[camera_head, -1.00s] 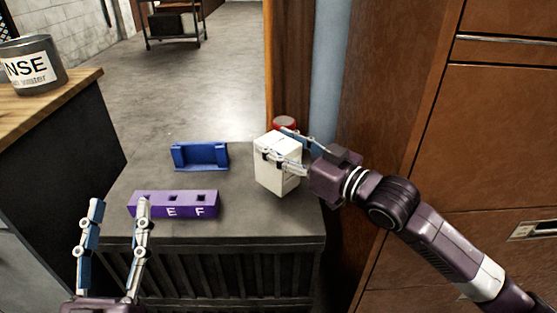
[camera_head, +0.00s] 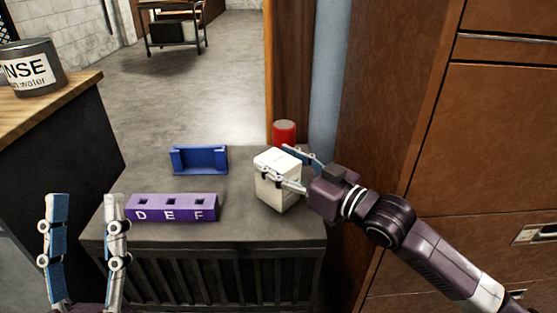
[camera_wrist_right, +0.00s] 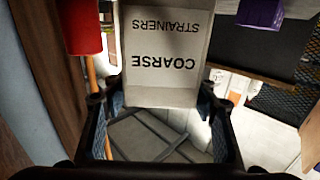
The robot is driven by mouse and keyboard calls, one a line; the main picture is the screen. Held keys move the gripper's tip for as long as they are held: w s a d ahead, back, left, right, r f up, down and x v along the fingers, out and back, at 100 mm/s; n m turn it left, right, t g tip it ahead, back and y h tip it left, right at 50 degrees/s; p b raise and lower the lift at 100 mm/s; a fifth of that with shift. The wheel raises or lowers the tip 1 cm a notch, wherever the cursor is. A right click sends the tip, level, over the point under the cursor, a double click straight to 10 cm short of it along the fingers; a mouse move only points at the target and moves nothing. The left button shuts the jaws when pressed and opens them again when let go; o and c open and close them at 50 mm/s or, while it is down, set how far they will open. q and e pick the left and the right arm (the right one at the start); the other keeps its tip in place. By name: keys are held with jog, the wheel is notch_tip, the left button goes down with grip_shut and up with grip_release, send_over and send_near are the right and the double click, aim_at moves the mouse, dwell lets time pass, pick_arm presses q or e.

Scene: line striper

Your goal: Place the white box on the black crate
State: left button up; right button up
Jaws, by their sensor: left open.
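The white box (camera_head: 277,188) is at the right of the black crate's top, between the fingers of my right gripper (camera_head: 290,169). My right gripper is shut on it. In the right wrist view the box (camera_wrist_right: 163,75) reads "COARSE STRAINERS" upside down, with a finger at either side. The black crate (camera_head: 225,226) has a flat dark top and a slatted front. I cannot tell whether the box's bottom touches the crate. My left gripper (camera_head: 86,203) is open and empty at the lower left, in front of the crate.
A purple block lettered D, E, F (camera_head: 172,208) and a blue holder (camera_head: 199,159) stand on the crate's left half. A red cylinder (camera_head: 284,132) stands behind the box. A wooden counter with a labelled pot (camera_head: 32,68) is left. Brown cabinets (camera_head: 500,140) border the right.

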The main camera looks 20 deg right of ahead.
jog(key=shift+o, duration=0.8)
